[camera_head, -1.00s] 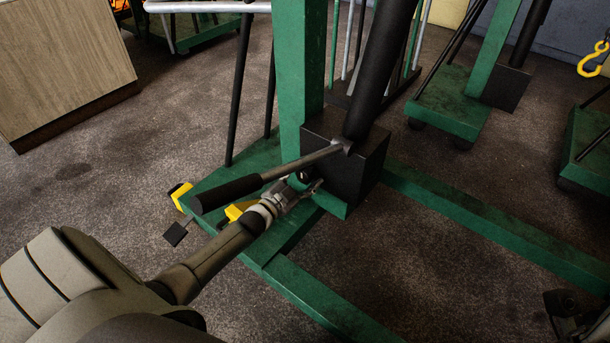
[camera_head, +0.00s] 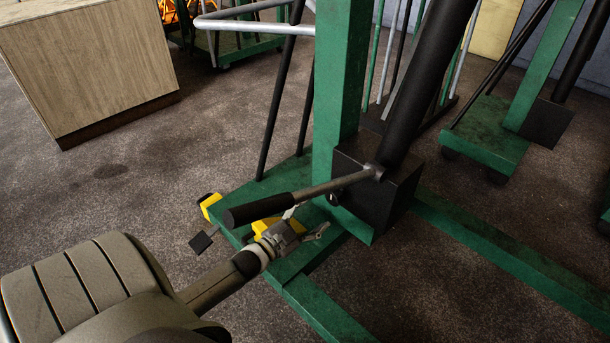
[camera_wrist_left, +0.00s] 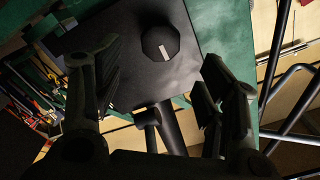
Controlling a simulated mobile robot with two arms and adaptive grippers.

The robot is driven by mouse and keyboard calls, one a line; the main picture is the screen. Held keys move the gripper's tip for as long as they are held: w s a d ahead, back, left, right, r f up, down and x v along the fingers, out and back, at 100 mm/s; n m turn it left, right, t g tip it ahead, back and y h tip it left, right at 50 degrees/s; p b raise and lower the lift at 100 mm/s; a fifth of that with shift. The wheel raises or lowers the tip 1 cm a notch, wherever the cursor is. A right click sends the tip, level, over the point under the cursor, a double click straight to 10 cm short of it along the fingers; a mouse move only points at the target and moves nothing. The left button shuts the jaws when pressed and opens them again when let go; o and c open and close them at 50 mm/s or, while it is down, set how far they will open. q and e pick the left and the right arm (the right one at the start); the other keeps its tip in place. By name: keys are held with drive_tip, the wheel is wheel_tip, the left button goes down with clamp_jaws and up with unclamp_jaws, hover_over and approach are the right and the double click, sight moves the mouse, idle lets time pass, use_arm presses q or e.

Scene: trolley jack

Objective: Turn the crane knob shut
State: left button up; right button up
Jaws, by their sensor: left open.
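The crane's black pump block (camera_head: 378,185) stands at the foot of a green post. A small dark knob (camera_head: 333,198) shows on its left face in the head view. In the left wrist view the knob (camera_wrist_left: 160,43) is faceted, with a pale mark on its face, on the dark block face. My left gripper (camera_head: 308,222) is open and empty, a little short of the block and below the pump handle. In the wrist view its fingers (camera_wrist_left: 158,88) are apart, with the knob beyond them, between and above the tips. My right gripper is not in view.
The pump handle (camera_head: 268,208) with its black grip reaches out just above my left gripper. Green base legs (camera_head: 490,248) with yellow parts (camera_head: 268,226) lie below. A wooden cabinet (camera_head: 85,60) stands back left. Open floor lies at left and lower right.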

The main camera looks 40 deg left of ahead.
use_arm(q)
drive_tip(key=shift+s+a, duration=0.1)
drive_tip(key=shift+s, duration=1.1)
